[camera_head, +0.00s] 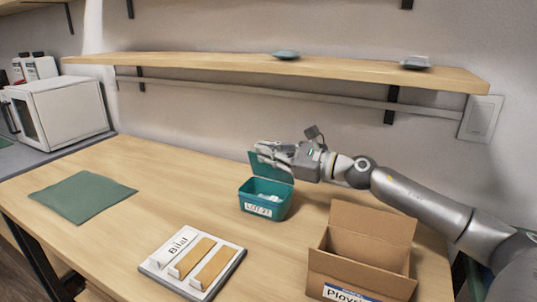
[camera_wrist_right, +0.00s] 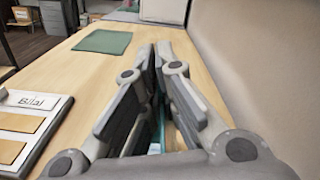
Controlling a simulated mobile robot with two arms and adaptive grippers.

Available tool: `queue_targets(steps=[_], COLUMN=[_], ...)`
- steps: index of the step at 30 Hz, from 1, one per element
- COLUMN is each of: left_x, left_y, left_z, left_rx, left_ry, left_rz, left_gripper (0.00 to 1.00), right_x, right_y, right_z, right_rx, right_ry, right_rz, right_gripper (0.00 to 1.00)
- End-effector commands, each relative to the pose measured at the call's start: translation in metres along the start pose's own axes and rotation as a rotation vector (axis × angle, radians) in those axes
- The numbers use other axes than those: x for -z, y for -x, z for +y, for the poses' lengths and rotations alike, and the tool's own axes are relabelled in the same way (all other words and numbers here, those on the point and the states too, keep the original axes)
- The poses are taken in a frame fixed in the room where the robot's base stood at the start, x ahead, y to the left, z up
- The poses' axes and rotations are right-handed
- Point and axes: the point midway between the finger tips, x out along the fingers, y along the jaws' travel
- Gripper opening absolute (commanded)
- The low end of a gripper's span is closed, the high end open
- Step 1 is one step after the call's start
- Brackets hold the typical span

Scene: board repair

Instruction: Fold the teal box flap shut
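The teal box (camera_head: 265,205), labelled "LOT 21", stands on the table near its middle, with small pale contents inside. Its flap (camera_head: 271,172) stands up at the back edge, so the box is open. My right gripper (camera_head: 268,156) reaches in from the right at the flap's upper part and hides some of it. In the right wrist view my gripper (camera_wrist_right: 159,48) has its fingertips together or nearly so. A strip of teal (camera_wrist_right: 162,128) shows low between the fingers. I cannot tell whether they touch the flap. My left gripper is out of view.
An open cardboard box (camera_head: 345,272) stands at the front right, below my right arm. A "Bilal" tray (camera_head: 232,272) lies at the front, and a green mat (camera_head: 82,196) at the left. A shelf (camera_head: 200,63) runs along the wall above. The table left of the teal box is clear.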

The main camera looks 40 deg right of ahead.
Motion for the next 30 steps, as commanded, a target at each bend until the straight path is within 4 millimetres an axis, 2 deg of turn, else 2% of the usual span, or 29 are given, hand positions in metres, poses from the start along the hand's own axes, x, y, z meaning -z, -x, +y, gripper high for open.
queue_targets(steps=[11,17,30], left_x=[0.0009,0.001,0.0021], left_y=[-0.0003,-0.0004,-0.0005], left_z=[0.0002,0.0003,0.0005], left_rx=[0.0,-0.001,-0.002], left_ry=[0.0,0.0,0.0], left_rz=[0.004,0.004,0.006], left_gripper=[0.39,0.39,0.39], right_x=[0.0002,0.0002,-0.0002], right_y=[0.0,0.0,0.0], right_z=[0.0004,0.0003,0.0], right_rx=[-0.001,-0.001,0.0], right_ry=[0.002,0.002,0.001], right_rz=[0.001,0.0,0.0], right_gripper=[0.0,0.24,0.24])
